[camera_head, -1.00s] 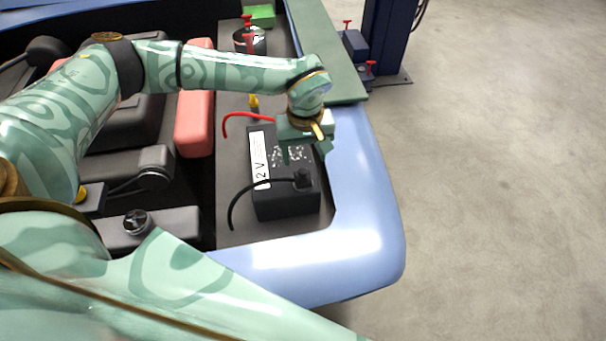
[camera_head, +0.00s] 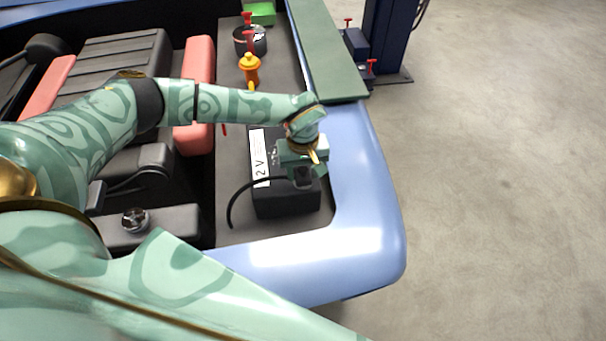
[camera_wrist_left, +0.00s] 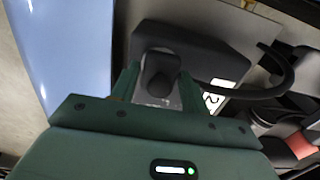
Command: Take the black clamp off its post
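The black clamp (camera_wrist_left: 161,72) sits on the dark battery (camera_head: 287,204), and a black cable (camera_head: 236,200) curves away from it to the left. In the head view my left gripper (camera_head: 305,176) is right over the clamp and hides most of it. In the left wrist view the gripper's two green fingers stand on either side of the clamp, with grey surface showing between them. The gripper looks open, with the clamp between the fingertips; contact cannot be made out. The battery also shows in the wrist view (camera_wrist_left: 205,52). My right gripper is not in view.
The blue body shell (camera_head: 365,200) borders the battery bay on the right and front. An orange bottle-like part (camera_head: 250,70) and a round dark container (camera_head: 252,42) stand behind. The red cable (camera_head: 224,130) is mostly hidden by my arm. Seats fill the left.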

